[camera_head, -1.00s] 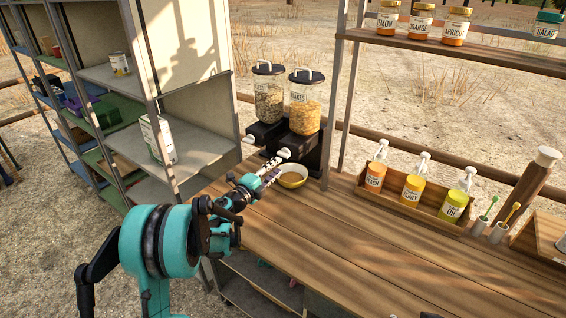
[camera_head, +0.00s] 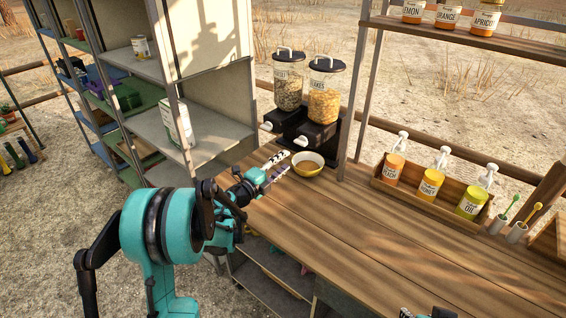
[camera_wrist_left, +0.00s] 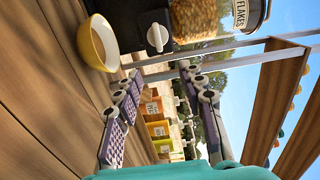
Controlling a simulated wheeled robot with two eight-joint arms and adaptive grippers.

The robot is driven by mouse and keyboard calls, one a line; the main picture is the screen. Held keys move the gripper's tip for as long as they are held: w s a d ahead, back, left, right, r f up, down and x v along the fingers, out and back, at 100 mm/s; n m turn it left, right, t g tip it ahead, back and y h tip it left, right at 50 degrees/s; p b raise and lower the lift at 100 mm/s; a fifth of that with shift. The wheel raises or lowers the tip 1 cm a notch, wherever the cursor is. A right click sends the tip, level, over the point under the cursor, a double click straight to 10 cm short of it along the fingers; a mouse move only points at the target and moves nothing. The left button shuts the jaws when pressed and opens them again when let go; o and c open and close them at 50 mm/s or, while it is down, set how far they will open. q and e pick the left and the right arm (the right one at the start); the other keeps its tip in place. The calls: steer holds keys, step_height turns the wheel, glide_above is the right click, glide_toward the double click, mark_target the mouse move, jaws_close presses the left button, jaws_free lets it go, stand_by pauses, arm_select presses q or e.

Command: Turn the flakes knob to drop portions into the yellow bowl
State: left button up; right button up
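The flakes dispenser (camera_head: 324,100) is a clear canister of golden flakes with a black lid and base. Its white knob (camera_head: 300,140) faces front and shows in the wrist view (camera_wrist_left: 157,37).
A second dispenser (camera_head: 288,85) stands left of the flakes one. A wooden box (camera_head: 420,203) of pump bottles sits right of the shelf post (camera_head: 362,90). Metal shelves (camera_head: 190,130) stand at left. The wooden counter (camera_head: 370,250) is clear in front.

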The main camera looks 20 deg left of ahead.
arm_select(q)
steer(key=o, duration=0.3)
steer(key=shift+w+n, duration=0.1)
steer(key=shift+n, duration=0.2)
steer(key=shift+o, duration=0.2)
steer(key=n+p, duration=0.3)
steer(key=n, duration=1.4)
glide_toward(299, 143)
steer(key=w, duration=0.3)
steer(key=x, duration=0.3)
steer(key=b+x, duration=0.1)
steer(key=x, duration=0.2)
steer(key=shift+w+d+f, duration=0.1)
steer(key=shift+w+d, duration=0.1)
steer(key=shift+d, duration=0.35)
steer(key=c, duration=1.2)
